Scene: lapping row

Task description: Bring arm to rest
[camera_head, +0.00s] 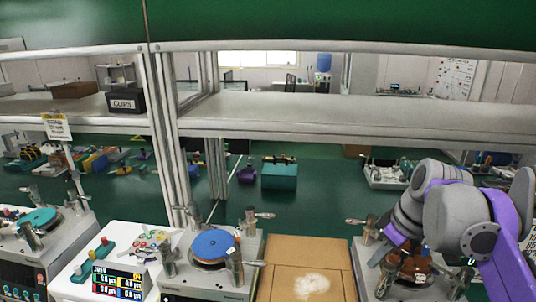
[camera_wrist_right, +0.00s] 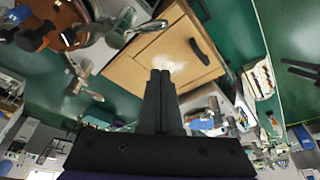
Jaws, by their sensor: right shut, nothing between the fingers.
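My right arm (camera_head: 455,215), grey and purple, comes in from the right in the head view and is bent over the lapping machine with the brown plate (camera_head: 408,266). The arm hides part of that machine. In the right wrist view, my right gripper (camera_wrist_right: 161,76) has its two dark fingers together with nothing between them. The fingers point toward the wooden board (camera_wrist_right: 135,75), which has a white powdery patch, and appear apart from it. My left gripper is not in view.
The wooden board (camera_head: 280,256) lies between that machine and one with a blue plate (camera_head: 212,244). Another machine with a teal plate (camera_head: 40,218) stands far left, beside a white display unit (camera_head: 120,262). A shelf (camera_head: 330,112) on metal posts runs across the back.

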